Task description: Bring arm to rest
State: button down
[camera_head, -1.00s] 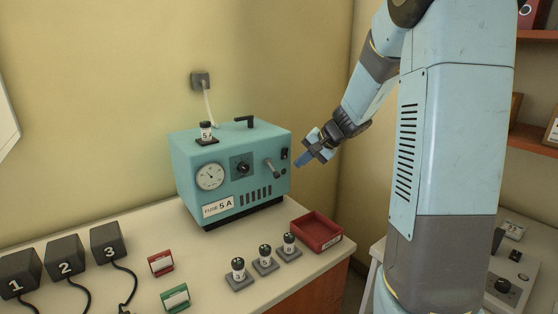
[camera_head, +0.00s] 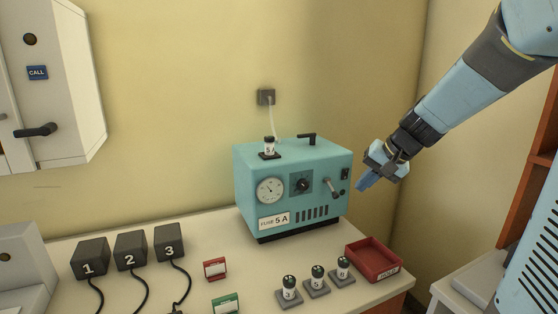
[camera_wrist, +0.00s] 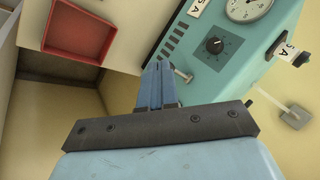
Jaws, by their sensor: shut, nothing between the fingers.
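My gripper (camera_head: 362,184) is shut and empty, held in the air just right of the teal incubator (camera_head: 265,160), near its front right edge. In the wrist view the blue fingers (camera_wrist: 157,85) lie together, with the incubator front (camera_wrist: 225,60) beyond them. The incubator has a dial, a knob (camera_head: 301,185), a lever (camera_head: 336,188) and a "FUSE 5 A" label (camera_head: 274,221). A fuse marked 5 A (camera_head: 269,147) stands upright on its top. My arm reaches in from the upper right.
A red tray (camera_head: 373,262) sits at the table's right edge. Several fuses on bases (camera_head: 317,280) stand left of it. Numbered black blocks (camera_head: 130,250) with cables, a red card holder (camera_head: 215,268) and a green one (camera_head: 226,304) are further left. A wall cabinet (camera_head: 50,90) hangs at left.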

jog(key=s+r+n+h, duration=0.2)
jog(key=s, duration=0.8)
jog(key=s+d+r+n+t+h, duration=0.1)
jog(key=s+r+h, duration=0.1)
jog(key=s, duration=0.9)
jog(key=shift+n+h, duration=0.4)
jog(key=shift+h, duration=0.1)
jog(key=c, duration=1.9)
grip_release()
